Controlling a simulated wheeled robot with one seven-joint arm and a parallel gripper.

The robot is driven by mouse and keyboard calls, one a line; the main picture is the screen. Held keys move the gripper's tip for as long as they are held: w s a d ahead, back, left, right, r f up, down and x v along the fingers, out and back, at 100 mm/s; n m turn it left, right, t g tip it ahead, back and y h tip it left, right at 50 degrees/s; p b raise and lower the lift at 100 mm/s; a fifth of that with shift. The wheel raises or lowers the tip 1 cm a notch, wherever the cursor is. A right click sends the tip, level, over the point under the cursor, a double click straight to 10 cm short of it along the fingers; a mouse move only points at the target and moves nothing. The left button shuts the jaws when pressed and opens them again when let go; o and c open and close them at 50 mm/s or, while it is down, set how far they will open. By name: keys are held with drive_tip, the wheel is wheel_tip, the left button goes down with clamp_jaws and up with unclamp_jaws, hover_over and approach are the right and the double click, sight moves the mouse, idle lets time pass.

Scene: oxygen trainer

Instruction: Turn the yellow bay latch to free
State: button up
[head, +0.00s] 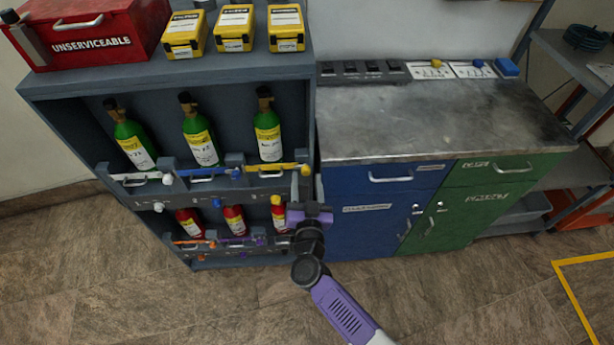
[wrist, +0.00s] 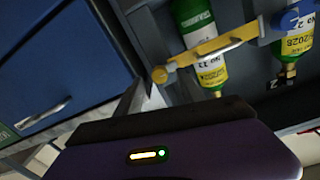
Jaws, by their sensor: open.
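The yellow bay latch (head: 275,170) is a bar across the front of the right upper bay of the rack, with a round yellow knob at its right end. It also shows in the wrist view (wrist: 208,48), with its knob at the lower left end. Behind it stands a green bottle (head: 268,136) with a yellow and white label. My gripper (head: 306,182) is open, at the rack's right front edge, with its fingers on either side of the knob in the head view. Whether they touch the knob, I cannot tell. The wrist view shows the fingers only partly.
Left of it are a blue latch (head: 209,177) and a white latch (head: 136,178) before two more green bottles. Red bottles (head: 234,219) stand in the lower row. The blue cabinet (head: 375,220) stands close on the right. Open floor lies in front.

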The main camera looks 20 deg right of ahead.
drive_tip(key=shift+x, duration=0.9)
drive_tip(key=shift+c, duration=0.4)
clamp_jaws()
